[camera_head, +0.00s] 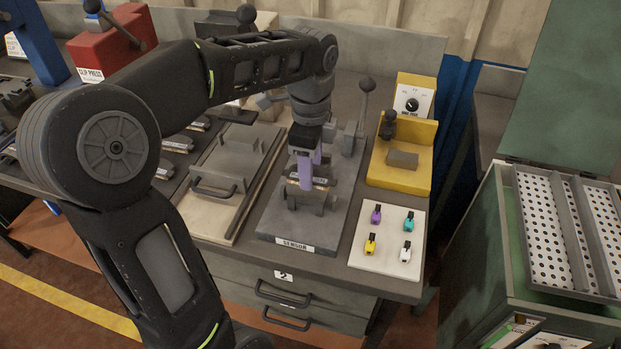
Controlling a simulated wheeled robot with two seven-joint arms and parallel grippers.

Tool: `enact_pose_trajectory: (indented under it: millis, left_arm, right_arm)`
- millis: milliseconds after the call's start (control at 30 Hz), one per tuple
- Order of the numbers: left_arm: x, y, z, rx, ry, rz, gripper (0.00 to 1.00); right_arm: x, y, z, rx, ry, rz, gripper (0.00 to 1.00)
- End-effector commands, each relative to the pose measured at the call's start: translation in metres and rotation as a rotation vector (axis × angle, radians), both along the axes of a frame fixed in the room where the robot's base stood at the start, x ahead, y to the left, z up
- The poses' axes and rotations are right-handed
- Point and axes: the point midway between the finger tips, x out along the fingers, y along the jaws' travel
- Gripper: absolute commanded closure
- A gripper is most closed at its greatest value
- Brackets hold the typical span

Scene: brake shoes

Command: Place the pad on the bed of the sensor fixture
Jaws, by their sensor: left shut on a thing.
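The sensor fixture (330,226) is a grey block on a flat base with a "SENSOR" label at its front, on the workbench. My left arm reaches over from the left, and my left gripper (309,172) points down over the fixture's middle. Its purple fingers are shut on a pad (320,182), a dark piece with a pale label strip. The pad is at the top of the fixture's grey block; I cannot tell whether it touches the bed. The fingers hide part of the pad and the bed. My right gripper is out of view.
A yellow fixture (410,177) with a dial stands to the right. A white board (388,240) with small coloured clips lies before it. Left are a plate with a handle (214,187) and several more pads (176,144). A lever (365,100) rises behind the sensor fixture.

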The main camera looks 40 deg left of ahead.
Motion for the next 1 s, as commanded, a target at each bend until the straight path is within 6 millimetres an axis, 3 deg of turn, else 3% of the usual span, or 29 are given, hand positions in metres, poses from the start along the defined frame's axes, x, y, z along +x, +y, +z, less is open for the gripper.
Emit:
enact_pose_trajectory:
  millis: [267,667,700,1000]
  left_arm:
    - [-0.001,0.0,-0.033,0.0,0.002,0.0,1.0]
    - [0.0,0.0,-0.039,0.0,0.0,0.0,1.0]
    - [0.0,0.0,-0.04,0.0,0.001,0.0,0.52]
    - [0.0,0.0,-0.039,0.0,0.001,0.0,0.31]
  right_arm:
    - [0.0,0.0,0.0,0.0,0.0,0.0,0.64]
    - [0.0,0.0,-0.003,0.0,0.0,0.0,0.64]
    - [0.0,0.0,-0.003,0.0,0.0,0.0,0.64]
    - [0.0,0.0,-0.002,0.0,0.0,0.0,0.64]
